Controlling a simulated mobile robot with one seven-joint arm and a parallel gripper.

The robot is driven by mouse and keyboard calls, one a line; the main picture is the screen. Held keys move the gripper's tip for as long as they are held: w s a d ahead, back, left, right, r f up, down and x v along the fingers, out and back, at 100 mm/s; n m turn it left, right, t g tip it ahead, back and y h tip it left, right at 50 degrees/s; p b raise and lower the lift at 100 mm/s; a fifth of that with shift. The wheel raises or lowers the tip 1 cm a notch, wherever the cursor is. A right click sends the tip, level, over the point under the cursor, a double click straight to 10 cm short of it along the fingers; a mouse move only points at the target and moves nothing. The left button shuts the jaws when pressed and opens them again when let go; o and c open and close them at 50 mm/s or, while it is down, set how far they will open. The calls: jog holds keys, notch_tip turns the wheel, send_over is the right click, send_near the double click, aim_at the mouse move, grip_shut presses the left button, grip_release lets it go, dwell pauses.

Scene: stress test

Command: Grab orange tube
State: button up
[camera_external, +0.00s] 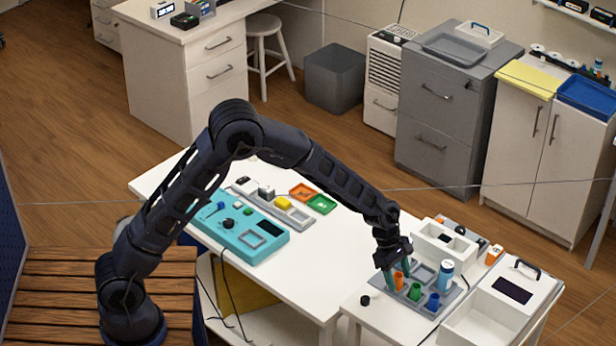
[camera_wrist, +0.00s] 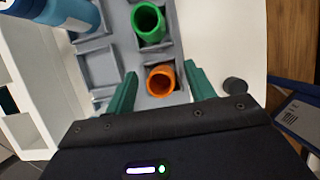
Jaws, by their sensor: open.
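The orange tube (camera_external: 398,281) stands in a grey tray (camera_external: 424,311) on the white table at the lower right. In the wrist view the orange tube (camera_wrist: 161,80) is upright with its open top showing. My gripper (camera_external: 397,285) is open, and in the wrist view its two green fingers (camera_wrist: 160,88) are on either side of the orange tube. I cannot tell whether they touch it. A green tube (camera_wrist: 148,22) stands in the neighbouring slot of the tray.
A blue tube (camera_external: 432,302) and a white-and-blue bottle (camera_external: 446,272) stand beside the green one. A small black cap (camera_external: 365,300) lies left of the tray. A white box (camera_external: 444,240) is behind it, and a lidded white case (camera_external: 500,305) is at right.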

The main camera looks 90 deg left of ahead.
jog(key=c, duration=1)
jog(key=shift+r, duration=0.1)
jog(key=shift+c, duration=0.2)
